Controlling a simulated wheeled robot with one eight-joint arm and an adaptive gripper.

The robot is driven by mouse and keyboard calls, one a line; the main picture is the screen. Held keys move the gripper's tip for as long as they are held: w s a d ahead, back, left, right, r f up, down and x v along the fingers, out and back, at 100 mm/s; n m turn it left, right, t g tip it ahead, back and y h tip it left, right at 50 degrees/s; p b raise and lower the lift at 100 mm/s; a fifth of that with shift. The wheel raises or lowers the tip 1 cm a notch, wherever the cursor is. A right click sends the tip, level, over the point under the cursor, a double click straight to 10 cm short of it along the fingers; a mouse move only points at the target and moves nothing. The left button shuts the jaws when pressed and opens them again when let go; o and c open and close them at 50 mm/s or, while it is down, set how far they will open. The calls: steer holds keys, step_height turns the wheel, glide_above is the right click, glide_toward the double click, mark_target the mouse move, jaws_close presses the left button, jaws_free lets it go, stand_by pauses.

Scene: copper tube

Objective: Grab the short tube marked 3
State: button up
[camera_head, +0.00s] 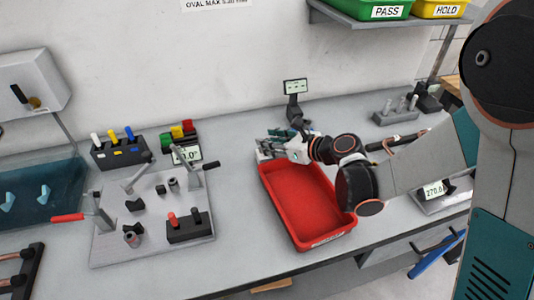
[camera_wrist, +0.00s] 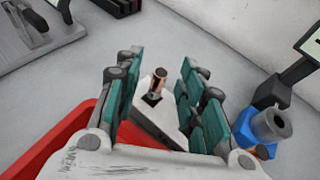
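A short copper tube (camera_wrist: 159,79) stands in a dark hole of a pale grey block (camera_wrist: 150,112) in the wrist view. No number can be read on it. My gripper (camera_wrist: 157,68) is open, with its teal-padded fingers on either side of the tube. Gaps show between the tube and both fingers, so it holds nothing. In the head view, my gripper (camera_head: 280,146) is over the back end of the red tray (camera_head: 335,228). The tube cannot be made out there, hidden by my gripper or too small.
A small display on a stand (camera_head: 295,88) rises just behind my gripper. A blue fixture with a grey cylinder (camera_wrist: 268,124) is close on the right in the wrist view. A grey plate with clamps (camera_head: 150,218) lies left. The bench between plate and tray is clear.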

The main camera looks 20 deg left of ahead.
steer(key=shift+x, duration=1)
jaws_close()
